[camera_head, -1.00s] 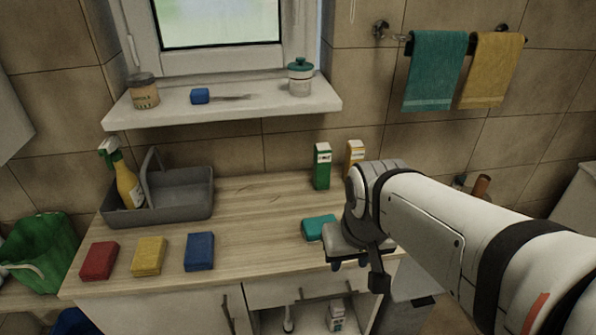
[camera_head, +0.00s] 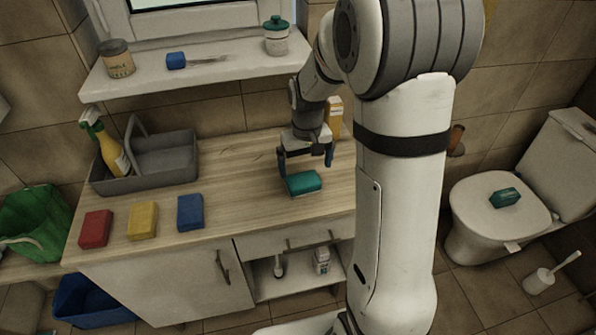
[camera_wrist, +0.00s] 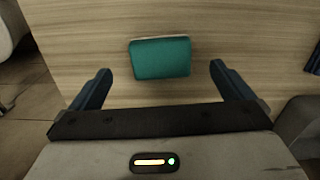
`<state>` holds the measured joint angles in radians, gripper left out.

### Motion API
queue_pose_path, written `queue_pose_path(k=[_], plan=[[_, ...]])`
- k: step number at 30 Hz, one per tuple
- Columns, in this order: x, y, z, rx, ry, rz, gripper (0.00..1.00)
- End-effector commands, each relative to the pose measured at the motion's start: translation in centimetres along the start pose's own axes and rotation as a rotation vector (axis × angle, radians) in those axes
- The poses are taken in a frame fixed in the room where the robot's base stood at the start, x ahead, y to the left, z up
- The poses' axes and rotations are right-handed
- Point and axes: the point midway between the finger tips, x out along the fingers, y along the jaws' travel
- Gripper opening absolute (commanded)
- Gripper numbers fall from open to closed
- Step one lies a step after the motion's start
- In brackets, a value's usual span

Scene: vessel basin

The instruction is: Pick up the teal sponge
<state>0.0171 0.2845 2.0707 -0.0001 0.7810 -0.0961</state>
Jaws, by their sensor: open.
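A teal sponge (camera_head: 304,182) lies on the wooden counter near its front edge. In the wrist view the teal sponge (camera_wrist: 160,58) lies a little beyond the fingertips and roughly midway between them, with bare wood around it. My gripper (camera_head: 307,170) is open and empty, fingers pointing down over the sponge. In the wrist view my gripper (camera_wrist: 160,80) has one finger to each side, apart from the sponge. A second teal sponge-like block (camera_head: 504,197) lies on the closed toilet lid at the right.
Red (camera_head: 96,228), yellow (camera_head: 143,220) and blue (camera_head: 190,212) sponges lie along the counter's left front. A grey caddy (camera_head: 165,158) with a spray bottle (camera_head: 106,150) stands behind them. A yellow-and-white box (camera_head: 334,115) stands behind my gripper. The counter between caddy and gripper is clear.

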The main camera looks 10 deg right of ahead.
Motion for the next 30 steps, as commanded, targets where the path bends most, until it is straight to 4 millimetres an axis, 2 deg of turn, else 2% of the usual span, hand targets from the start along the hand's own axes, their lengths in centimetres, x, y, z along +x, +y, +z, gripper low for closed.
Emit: queue_pose_path(k=[11,21,30], plan=[[3.7,0.1,-0.5,-0.001,-0.008,-0.001,1.00],[7.9,0.1,-1.0,0.000,-0.009,-0.001,1.00],[8.2,0.1,-1.1,0.001,-0.005,0.000,0.98]])
